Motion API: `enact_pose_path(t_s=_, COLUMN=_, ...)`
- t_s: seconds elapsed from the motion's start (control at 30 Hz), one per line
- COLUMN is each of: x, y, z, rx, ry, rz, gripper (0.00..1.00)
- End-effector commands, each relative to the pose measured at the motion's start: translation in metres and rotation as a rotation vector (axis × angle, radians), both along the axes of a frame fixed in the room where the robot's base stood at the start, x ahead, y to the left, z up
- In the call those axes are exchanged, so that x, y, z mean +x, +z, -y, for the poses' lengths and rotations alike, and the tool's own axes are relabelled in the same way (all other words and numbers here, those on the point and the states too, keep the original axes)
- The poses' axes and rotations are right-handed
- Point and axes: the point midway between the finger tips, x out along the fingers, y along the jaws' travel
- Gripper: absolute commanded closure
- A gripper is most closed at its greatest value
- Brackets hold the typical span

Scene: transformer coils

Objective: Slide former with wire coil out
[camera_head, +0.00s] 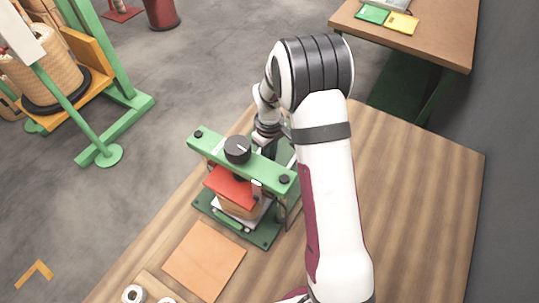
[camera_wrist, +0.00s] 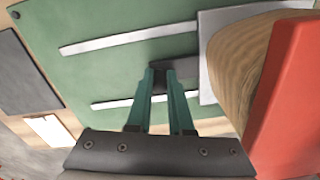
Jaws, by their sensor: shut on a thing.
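The former with its wire coil (camera_head: 236,208), brown and wound, sits on a light metal plate inside the green press, under a red pad (camera_head: 230,187). In the wrist view the coil (camera_wrist: 236,62) stands at the right on the grey plate (camera_wrist: 206,85), beside the red pad (camera_wrist: 290,90). My gripper (camera_wrist: 160,76) has two teal fingers shut on a dark grey handle (camera_wrist: 183,72) that runs to the plate. In the head view the fingertips are hidden behind the press and my arm.
The press has a green crossbeam (camera_head: 265,167) with a black knob (camera_head: 237,150) above the coil. Two pale rails (camera_wrist: 130,40) run along its green base (camera_wrist: 90,75). An orange-brown sheet (camera_head: 204,260) lies in front. The wooden table (camera_head: 420,190) is clear at right.

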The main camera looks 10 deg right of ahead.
Motion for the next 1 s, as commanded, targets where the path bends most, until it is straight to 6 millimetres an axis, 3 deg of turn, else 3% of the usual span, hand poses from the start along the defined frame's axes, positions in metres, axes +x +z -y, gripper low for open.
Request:
enact_pose_path(t_s=0.57, x=0.007, y=0.000, z=0.007, rx=0.001, ry=-0.001, rz=0.000, gripper=1.00)
enact_pose_path(t_s=1.0, x=0.071, y=0.000, z=0.071, rx=0.001, ry=-0.003, rz=0.003, gripper=1.00)
